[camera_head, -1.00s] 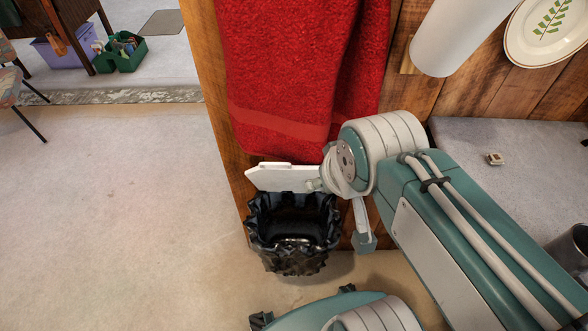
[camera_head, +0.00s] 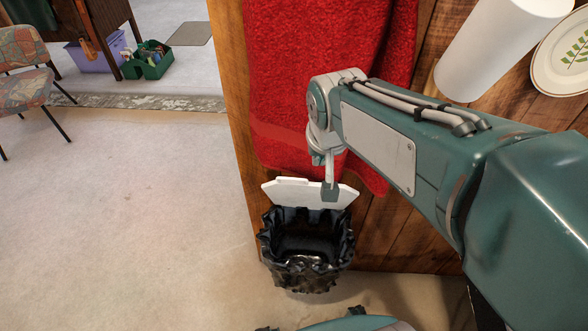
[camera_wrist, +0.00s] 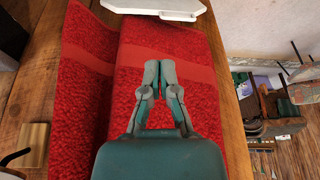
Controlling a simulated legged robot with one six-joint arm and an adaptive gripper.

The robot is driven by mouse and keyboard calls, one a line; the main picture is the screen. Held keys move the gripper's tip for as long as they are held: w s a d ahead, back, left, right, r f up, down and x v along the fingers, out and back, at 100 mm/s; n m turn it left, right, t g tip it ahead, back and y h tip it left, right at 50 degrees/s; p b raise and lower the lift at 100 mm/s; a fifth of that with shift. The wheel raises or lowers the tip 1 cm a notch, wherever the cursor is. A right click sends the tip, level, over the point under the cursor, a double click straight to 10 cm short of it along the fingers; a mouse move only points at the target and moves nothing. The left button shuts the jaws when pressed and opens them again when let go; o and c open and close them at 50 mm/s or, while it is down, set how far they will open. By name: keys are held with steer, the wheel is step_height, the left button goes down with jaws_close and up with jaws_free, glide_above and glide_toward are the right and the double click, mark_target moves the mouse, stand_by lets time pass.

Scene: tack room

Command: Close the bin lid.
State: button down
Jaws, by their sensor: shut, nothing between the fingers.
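The bin (camera_head: 308,262) is lined with a crumpled black bag and stands on the floor in the head view, its mouth open upward. Its white lid (camera_head: 290,192) is raised at the bin's back edge, beside the wooden panel. My gripper (camera_head: 330,191) points down and overlaps the right part of the lid in the head view. Whether it touches the lid cannot be told there. In the wrist view my gripper (camera_wrist: 159,68) is shut and empty, in front of the red towel. The lid (camera_wrist: 155,7) shows at the top edge there, apart from the fingertips.
The red towel (camera_head: 300,80) hangs on the wooden panel (camera_head: 395,230) right behind my arm. A white cylinder (camera_head: 495,50) and a plate (camera_head: 563,60) are at the upper right. Open floor (camera_head: 130,220) lies left of the bin. Chairs and tubs are far left.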

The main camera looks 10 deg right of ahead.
steer(key=w+a+f+m+g, duration=0.2)
steer(key=w+a+f, duration=0.1)
steer(key=w+f, duration=0.85)
steer(key=f, duration=0.1)
steer(key=w+f, duration=0.1)
steer(key=f, duration=0.2)
steer(key=w+d+f, duration=0.1)
steer(key=w+f, duration=0.1)
steer(key=f, duration=0.1)
steer(key=shift+f, duration=0.25)
steer(key=shift+s, duration=0.1)
